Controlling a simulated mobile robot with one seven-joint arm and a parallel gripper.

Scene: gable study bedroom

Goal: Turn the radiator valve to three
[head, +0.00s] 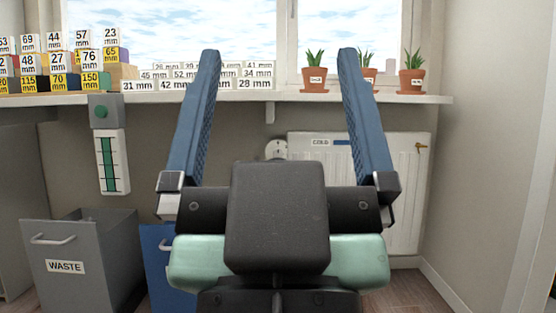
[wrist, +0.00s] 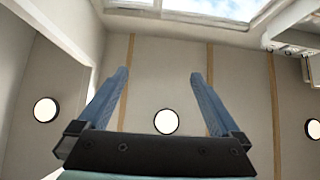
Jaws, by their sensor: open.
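My gripper (head: 278,54) is open and empty, its two blue fingers wide apart and pointing up in the head view. It also shows in the wrist view (wrist: 159,73), fingers apart against the ceiling. The white radiator (head: 405,200) is on the wall below the window sill, partly hidden behind my gripper. A label on the radiator reads COLD (head: 320,142).
The window sill (head: 430,99) holds plant pots (head: 314,80), white millimetre labels (head: 255,83) and coloured blocks at left. A grey WASTE bin (head: 66,285) and a blue bin (head: 160,245) stand below. A grey box with a green-striped panel (head: 110,160) hangs at left. Floor is clear at right.

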